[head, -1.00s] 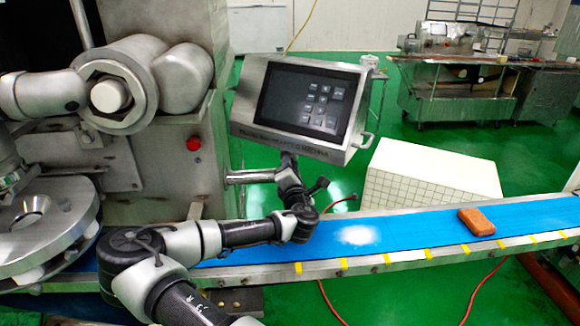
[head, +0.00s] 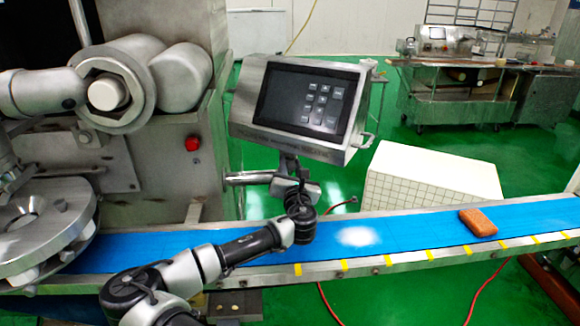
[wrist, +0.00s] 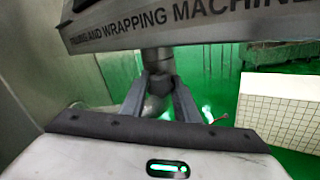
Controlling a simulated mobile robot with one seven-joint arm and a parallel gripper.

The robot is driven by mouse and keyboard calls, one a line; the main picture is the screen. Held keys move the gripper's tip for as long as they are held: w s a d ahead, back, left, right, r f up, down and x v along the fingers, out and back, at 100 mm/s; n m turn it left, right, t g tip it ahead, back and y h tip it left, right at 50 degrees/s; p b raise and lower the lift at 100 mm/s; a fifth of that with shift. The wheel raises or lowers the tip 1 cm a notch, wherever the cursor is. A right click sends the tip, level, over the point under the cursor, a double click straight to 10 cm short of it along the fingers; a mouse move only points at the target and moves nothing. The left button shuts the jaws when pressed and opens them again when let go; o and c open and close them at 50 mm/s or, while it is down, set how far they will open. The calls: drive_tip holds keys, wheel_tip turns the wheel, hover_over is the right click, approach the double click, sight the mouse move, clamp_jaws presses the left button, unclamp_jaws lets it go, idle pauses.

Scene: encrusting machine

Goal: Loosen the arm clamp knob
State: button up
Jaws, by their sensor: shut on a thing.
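The arm clamp knob (wrist: 158,82) is a dark grey round piece on the post below the control panel. In the wrist view it sits between the two fingers of my gripper (wrist: 160,92), which is shut on it. In the head view my gripper (head: 287,166) is just under the control panel (head: 302,108), at its support. There the knob is hard to tell apart from the gripper and the wrist. The panel's grey underside also fills the top of the wrist view (wrist: 190,25).
A blue conveyor belt (head: 400,226) runs below my arm, with a white powder patch and an orange-brown block (head: 478,223). A white gridded box (head: 430,178) stands behind it. The steel machine body (head: 165,180) with a red button (head: 192,144) is at left.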

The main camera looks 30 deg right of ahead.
idle(0.5)
drive_tip(key=o, duration=1)
drive_tip(key=shift+o, duration=0.2)
drive_tip(key=shift+s, duration=0.1)
drive_tip(key=p+v, duration=0.9)
drive_tip(key=v, duration=0.8)
drive_tip(key=shift+s+a, duration=0.1)
drive_tip(key=shift+s, duration=0.1)
